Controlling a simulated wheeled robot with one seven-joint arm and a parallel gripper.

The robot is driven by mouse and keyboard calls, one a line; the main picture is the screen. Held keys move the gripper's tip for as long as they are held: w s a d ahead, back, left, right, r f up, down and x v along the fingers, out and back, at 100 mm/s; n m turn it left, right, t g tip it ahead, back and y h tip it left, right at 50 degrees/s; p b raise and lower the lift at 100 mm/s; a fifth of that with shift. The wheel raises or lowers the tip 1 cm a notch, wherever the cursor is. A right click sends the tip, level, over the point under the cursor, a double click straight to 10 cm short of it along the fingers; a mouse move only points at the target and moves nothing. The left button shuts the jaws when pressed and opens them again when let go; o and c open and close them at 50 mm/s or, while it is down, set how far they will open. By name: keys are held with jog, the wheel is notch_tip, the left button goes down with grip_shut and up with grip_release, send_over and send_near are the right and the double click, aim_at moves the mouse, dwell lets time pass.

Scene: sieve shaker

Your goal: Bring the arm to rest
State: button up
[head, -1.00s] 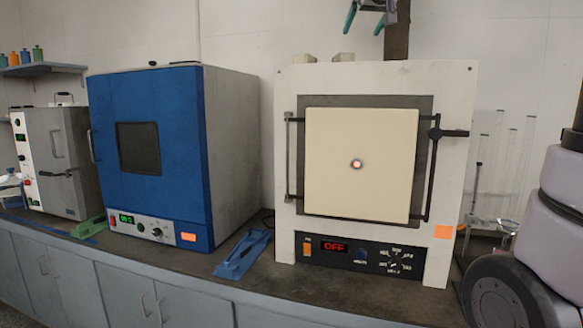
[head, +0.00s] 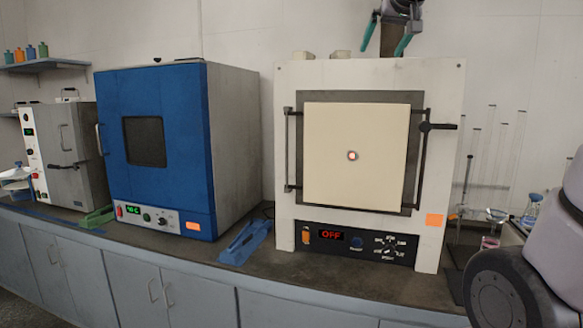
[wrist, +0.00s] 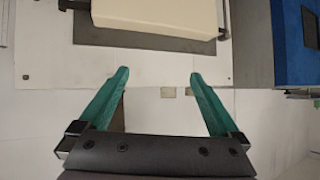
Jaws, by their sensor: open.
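My gripper (head: 386,39) is above the top of the white furnace, at the upper edge of the head view. In the wrist view my gripper (wrist: 160,78) has its two green fingers spread wide with nothing between them. The white furnace (head: 285,150) stands on the bench with its cream door (head: 335,180) shut and its display reading OFF. In the wrist view the furnace front (wrist: 48,60) appears upside down beyond the fingertips. I cannot see any contact between the fingers and the furnace.
A blue oven (head: 185,120) stands left of the furnace, with a grey unit (head: 75,150) farther left. A blue tool (head: 243,243) lies on the bench between oven and furnace. Glassware (head: 490,160) stands right of the furnace.

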jog(key=s+d+f+m+g+y, duration=0.1)
jog(key=s+d+f+m+g, duration=0.1)
jog(key=s+f, duration=1.9)
jog(key=shift+f+m+g, duration=0.2)
jog(key=shift+m+g, duration=0.6)
jog(key=shift+g, duration=0.4)
jog(key=shift+s, duration=0.1)
